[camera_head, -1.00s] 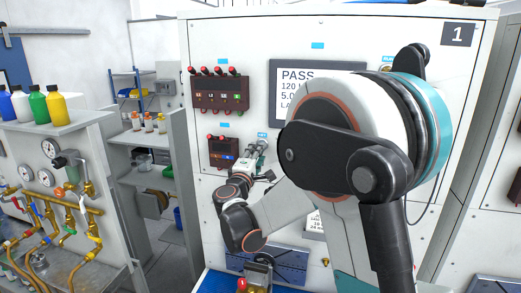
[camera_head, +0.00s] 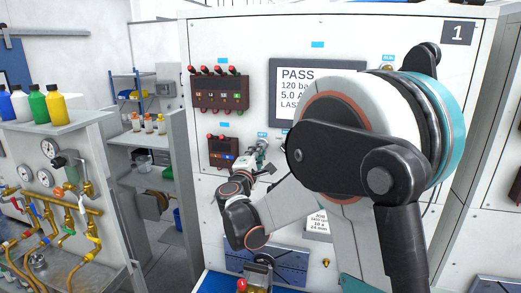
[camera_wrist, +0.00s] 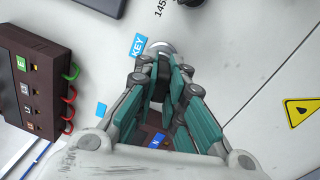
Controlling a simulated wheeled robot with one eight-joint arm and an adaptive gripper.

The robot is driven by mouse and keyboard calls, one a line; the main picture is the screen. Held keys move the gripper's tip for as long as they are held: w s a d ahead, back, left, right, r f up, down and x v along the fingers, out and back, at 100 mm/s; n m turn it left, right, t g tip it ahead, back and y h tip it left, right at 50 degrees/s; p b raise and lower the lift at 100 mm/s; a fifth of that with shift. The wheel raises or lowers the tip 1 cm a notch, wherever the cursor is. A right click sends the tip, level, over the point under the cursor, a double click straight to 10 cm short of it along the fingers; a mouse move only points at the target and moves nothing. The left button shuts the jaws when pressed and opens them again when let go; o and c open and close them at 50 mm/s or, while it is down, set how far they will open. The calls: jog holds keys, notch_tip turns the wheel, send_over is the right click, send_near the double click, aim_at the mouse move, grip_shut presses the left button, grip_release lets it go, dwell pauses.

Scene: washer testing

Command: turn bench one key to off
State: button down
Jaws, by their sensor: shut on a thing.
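Bench one is the white cabinet (camera_head: 225,45) with the "1" plate at its upper right. Its key switch (camera_wrist: 163,47) shows as a pale round rim beside the blue KEY label (camera_wrist: 138,45) in the wrist view. My gripper (camera_wrist: 164,66) is at the switch with its fingers shut on the key. The fingers cover the key itself, so its angle cannot be told. In the head view my gripper (camera_head: 261,153) is just below the small blue label (camera_head: 262,135), close to the panel.
A dark terminal box with red plugs (camera_head: 220,94) is above left, and a smaller one (camera_head: 222,152) is just left of my gripper. The PASS screen (camera_head: 290,85) is partly behind my arm. A yellow warning sign (camera_wrist: 301,111) is on the panel.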

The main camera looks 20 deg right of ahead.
jog(key=shift+n, duration=0.9)
jog(key=shift+s+d+n+y+b, duration=0.15)
jog(key=shift+n+y+b, duration=0.3)
jog(key=shift+n, duration=1.45)
jog(key=n+b, duration=0.1)
jog(key=n, duration=0.2)
jog(key=shift+r+n, duration=0.1)
jog(key=shift+n, duration=0.4)
